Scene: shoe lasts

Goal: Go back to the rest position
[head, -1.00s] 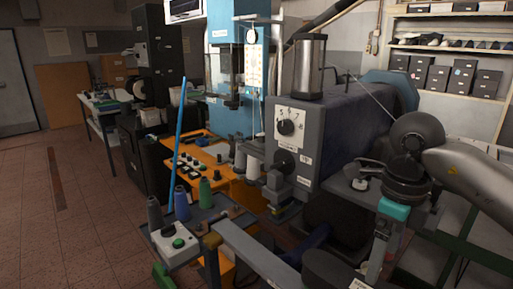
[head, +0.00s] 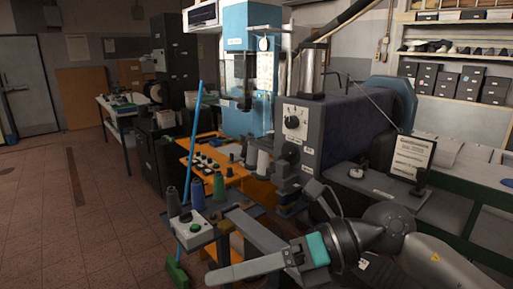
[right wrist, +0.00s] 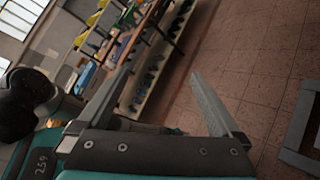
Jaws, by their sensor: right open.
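My right arm comes in from the lower right of the head view, with its forearm low over the front of the machines. My right gripper (head: 225,258) reaches left from its teal band, near the button panel, and is empty. In the right wrist view the two long grey fingers of this gripper (right wrist: 165,95) stand wide apart with nothing between them. The tiled floor shows beyond them. My left gripper is not in the head view.
A grey button panel (head: 193,228) with thread spools stands left of my right gripper. A grey machine (head: 330,130) and a blue machine (head: 246,80) stand behind. A framed notice (head: 411,157) stands at right.

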